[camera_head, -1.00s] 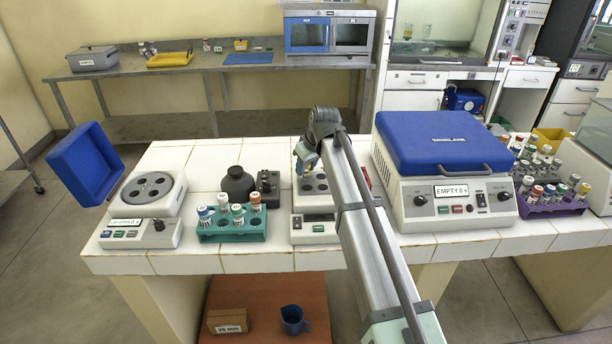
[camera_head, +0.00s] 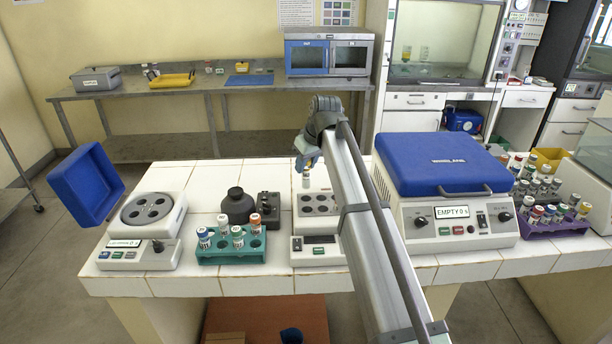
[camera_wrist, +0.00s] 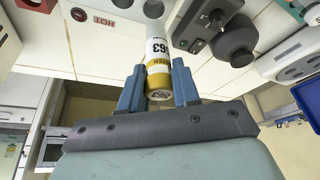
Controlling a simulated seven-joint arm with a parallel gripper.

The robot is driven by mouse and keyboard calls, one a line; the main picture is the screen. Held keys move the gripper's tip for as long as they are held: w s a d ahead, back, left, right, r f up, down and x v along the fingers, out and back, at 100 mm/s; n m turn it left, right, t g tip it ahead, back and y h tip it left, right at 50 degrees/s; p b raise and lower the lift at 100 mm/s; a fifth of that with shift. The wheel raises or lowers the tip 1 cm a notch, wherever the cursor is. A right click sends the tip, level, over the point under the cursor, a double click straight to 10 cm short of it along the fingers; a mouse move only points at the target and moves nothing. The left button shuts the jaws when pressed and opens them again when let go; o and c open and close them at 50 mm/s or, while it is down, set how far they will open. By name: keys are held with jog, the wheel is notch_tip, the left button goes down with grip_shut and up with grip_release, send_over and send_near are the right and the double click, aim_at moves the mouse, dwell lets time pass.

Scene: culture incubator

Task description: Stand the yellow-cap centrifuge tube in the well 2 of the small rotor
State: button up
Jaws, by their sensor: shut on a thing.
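My gripper (camera_head: 306,158) is shut on the yellow-cap tube (camera_head: 306,178), which hangs cap-up over the back left of the white block with wells. In the wrist view the blue fingers of my gripper (camera_wrist: 158,88) clasp the yellow cap (camera_wrist: 159,82); the tube (camera_wrist: 157,48) has a white label reading 63. I cannot read well numbers.
A dark round vessel (camera_head: 238,205) stands behind the rack. A large centrifuge (camera_head: 445,195) with its blue lid shut stands right, beside a purple rack (camera_head: 555,222) of tubes.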

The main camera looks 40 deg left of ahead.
jog(key=shift+s+a+r, duration=0.15)
jog(key=shift+r, duration=0.3)
jog(key=s+a+r+n+g, duration=0.1)
jog(key=s+a+n, duration=0.2)
jog(key=s+a, duration=1.3)
jog(key=s+a+r+n+g, duration=0.1)
jog(key=s+a+r+n, duration=0.15)
jog(key=s+a, duration=1.35)
jog(key=s+d+f, duration=0.4)
jog(key=f, duration=0.2)
jog(key=shift+f, duration=0.4)
jog(key=shift+f+n, duration=0.25)
jog(key=shift+f, duration=0.15)
jog(key=shift+f, duration=0.8)
jog(key=shift+f, duration=0.15)
